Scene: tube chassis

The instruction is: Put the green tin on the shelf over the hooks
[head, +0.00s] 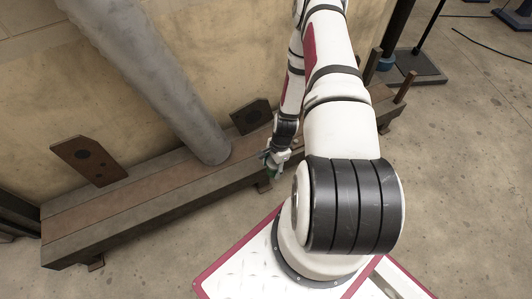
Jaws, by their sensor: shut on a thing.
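My gripper (275,163) is small in the head view, low beside the front edge of the long steel beam, with its fingers pointing down. It is shut on the green tin (272,174), of which only a small green patch shows at the fingertips. The rest of the tin is hidden by the fingers or too small to make out. I cannot tell whether the tin touches anything below it. No shelf with hooks shows in this view.
The rusty beam (150,200) runs along the wall, with a thick grey tube (165,85) slanting down to it. Brown plates (88,160) stand against the wall. A dark stand (415,68) is at the upper right. Concrete floor (465,180) at right is clear.

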